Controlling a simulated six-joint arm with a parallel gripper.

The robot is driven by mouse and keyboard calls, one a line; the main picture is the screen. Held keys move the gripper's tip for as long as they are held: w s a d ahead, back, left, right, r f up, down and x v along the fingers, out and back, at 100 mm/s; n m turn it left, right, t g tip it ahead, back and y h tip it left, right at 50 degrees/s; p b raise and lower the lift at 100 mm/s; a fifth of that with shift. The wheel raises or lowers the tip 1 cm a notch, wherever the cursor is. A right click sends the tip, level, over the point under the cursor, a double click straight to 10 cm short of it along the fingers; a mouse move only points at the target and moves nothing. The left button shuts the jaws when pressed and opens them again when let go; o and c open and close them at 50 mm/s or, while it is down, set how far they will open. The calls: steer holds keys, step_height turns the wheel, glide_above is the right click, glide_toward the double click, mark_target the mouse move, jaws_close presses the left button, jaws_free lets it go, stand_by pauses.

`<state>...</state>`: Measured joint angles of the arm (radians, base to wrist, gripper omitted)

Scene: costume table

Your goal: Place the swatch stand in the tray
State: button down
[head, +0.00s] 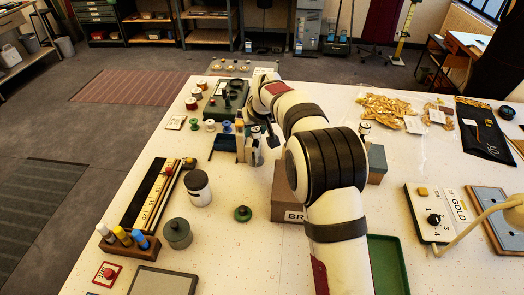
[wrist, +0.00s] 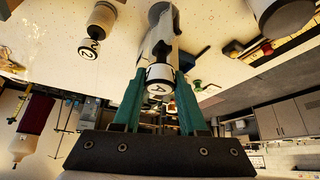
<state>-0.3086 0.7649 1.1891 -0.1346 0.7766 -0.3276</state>
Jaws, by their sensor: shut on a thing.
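In the head view, my arm hides most of the gripper, which is at the table's middle near the spools. A green tray (head: 388,262) lies at the front, right of my arm and partly hidden by it. A dark blue, low-edged piece (head: 222,143) lies left of my gripper; I cannot tell what it is.
A brown block (head: 288,207) marked "BR" stands below my forearm. A lidded white jar (head: 198,190), a grey-green pot (head: 177,234) and a green knob (head: 242,214) stand to its left. A control box (head: 440,213) and lamp are at right. Open table lies between the knob and front edge.

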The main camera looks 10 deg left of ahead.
steer(key=shift+d+r, duration=0.1)
steer(key=shift+r, duration=0.7)
steer(key=s+d+r+m+h, duration=0.1)
steer(key=s+d+r+m, duration=0.1)
steer(key=s+d+r, duration=0.45)
steer(key=s+d+r+m+h, duration=0.1)
steer(key=s+d+r+m, duration=0.25)
steer(key=d+r, duration=0.5)
steer(key=s+d+f, duration=0.2)
steer(key=s+f, duration=0.1)
steer(key=s, duration=0.4)
steer(key=s+d+f, duration=0.2)
steer(key=s+f, duration=0.1)
steer(key=s, duration=0.4)
steer(key=s+d+f+n+y, duration=0.1)
steer(key=s+d+f+n, duration=0.3)
steer(key=d, duration=0.6)
steer(key=s+d+f+n+y, duration=0.2)
steer(key=s+d+f, duration=0.3)
steer(key=d, duration=0.5)
steer(key=w+a+f, duration=0.7)
steer(key=w+f, duration=0.1)
steer(key=f, duration=0.1)
steer(key=shift+f, duration=0.35)
steer(key=shift+a+f+n, duration=0.1)
steer(key=shift+f+n, duration=0.05)
steer(key=shift+n, duration=0.1)
